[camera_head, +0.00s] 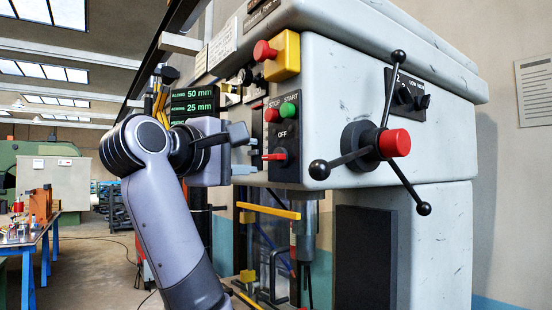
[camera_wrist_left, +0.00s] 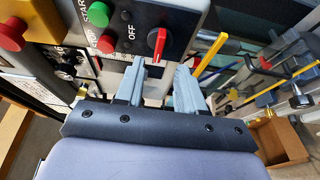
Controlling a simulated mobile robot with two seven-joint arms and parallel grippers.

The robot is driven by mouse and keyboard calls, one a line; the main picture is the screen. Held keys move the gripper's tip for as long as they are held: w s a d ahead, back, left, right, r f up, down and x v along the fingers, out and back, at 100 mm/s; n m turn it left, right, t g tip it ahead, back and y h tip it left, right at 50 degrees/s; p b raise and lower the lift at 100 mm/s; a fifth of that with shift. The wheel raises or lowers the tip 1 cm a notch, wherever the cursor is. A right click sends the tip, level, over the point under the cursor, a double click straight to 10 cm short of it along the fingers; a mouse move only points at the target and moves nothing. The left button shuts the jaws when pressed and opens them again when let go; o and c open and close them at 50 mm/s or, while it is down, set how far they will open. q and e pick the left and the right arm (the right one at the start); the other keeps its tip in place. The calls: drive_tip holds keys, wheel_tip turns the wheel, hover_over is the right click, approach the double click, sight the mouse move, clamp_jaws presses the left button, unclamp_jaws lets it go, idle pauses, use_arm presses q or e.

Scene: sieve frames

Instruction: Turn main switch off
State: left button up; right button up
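The main switch is a red-marked rotary handle (camera_head: 273,157) on the dark control panel of the grey machine, below the "OFF" label. Its handle lies level in the head view, with the red end to the left. In the left wrist view the red handle (camera_wrist_left: 158,43) is seen beyond the fingertips, near the gap between them. My left gripper (camera_head: 250,152) is just left of the switch, pointing at the panel. Its two fingers (camera_wrist_left: 160,72) are apart with nothing between them, and no contact with the handle is visible. My right gripper is in neither view.
Red STOP (camera_head: 271,115) and green START (camera_head: 288,110) buttons sit just above the switch. A yellow box with a red button (camera_head: 280,57) is higher up. A three-armed lever with a red hub (camera_head: 394,143) sticks out to the right. A yellow bar (camera_head: 268,210) is below.

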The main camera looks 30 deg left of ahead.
sight(270, 157)
use_arm(q)
drive_tip(key=w+p, duration=0.2)
drive_tip(key=w, duration=0.4)
drive_tip(key=shift+w+r, duration=0.1)
drive_tip(key=shift+w, duration=0.4)
clamp_jaws()
